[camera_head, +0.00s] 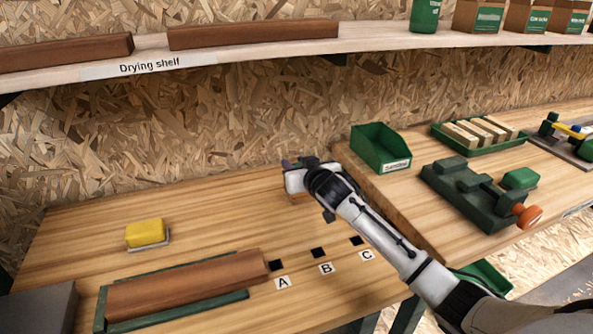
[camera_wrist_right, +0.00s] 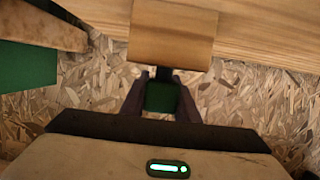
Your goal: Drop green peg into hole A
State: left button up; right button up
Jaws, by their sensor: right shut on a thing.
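My right gripper (camera_head: 297,164) is above the workbench near the back wall, behind the row of holes and away from hole A. In the right wrist view its fingers (camera_wrist_right: 160,88) are shut on a green piece (camera_wrist_right: 160,98), which looks like the green peg. The peg cannot be made out in the head view. Hole A (camera_head: 276,265) is a dark square in the wooden bench top, with its label (camera_head: 283,283) just in front. It looks empty. My left gripper is not in view.
Holes B (camera_head: 318,253) and C (camera_head: 356,240) lie right of A. A long brown wooden piece (camera_head: 185,285) ends just left of A. A yellow sponge-like block (camera_head: 145,232) lies farther left. A green bin (camera_head: 380,147) and clamp (camera_head: 470,190) stand on the raised right bench. A wooden block (camera_wrist_right: 172,35) is ahead.

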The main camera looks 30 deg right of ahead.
notch_tip(320, 180, up, 16)
jog(key=p, duration=0.4)
jog(key=shift+f+p, duration=0.15)
jog(key=shift+p, duration=0.2)
dwell(0.4)
